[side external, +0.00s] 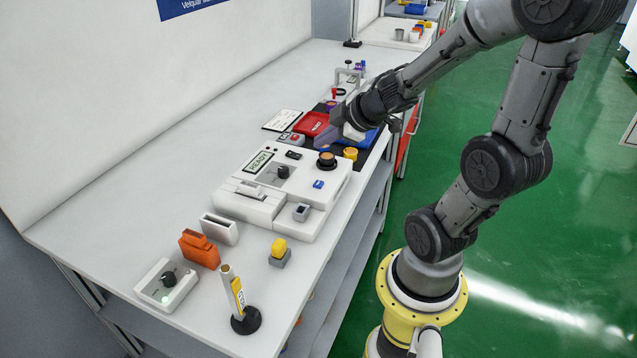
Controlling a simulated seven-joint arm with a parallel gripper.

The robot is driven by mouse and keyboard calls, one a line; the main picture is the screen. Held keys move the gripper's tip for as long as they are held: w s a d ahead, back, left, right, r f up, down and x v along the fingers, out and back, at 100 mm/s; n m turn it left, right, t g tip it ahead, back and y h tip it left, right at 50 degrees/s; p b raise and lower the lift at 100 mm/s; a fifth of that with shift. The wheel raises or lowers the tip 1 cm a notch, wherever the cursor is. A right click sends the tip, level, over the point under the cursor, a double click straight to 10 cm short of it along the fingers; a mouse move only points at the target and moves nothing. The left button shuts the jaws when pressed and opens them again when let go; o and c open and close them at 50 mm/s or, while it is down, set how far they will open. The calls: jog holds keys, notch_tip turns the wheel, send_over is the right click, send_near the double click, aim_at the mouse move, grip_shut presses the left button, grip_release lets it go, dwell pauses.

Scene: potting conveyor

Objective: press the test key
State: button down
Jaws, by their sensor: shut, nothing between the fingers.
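A white tester (285,185) with a display reading "READY" (259,162) stands on the white bench. Its top carries a dark knob (283,172), a blue button (318,184), a grey block-like part (301,212) and a black round part with an orange top (326,159). No label legible here tells which of these is the test key. My gripper (322,143) is shut and empty, above the far right end of the tester, near the red tray. I cannot tell its exact height. The arm partly hides the area behind it.
A red tray (308,124), a blue tray (369,140) and a yellow cup (350,154) lie beyond the tester. Nearer are an orange holder (199,249), a white slotted box (219,229), a yellow-topped block (279,252), an upright post (238,298) and a knob box (167,285).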

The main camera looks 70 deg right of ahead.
jog(key=shift+f, duration=4.15)
jog(key=shift+f, duration=0.2)
jog(key=shift+f, duration=0.25)
jog(key=shift+f, duration=0.4)
jog(key=shift+r, duration=0.8)
jog(key=shift+r, duration=2.5)
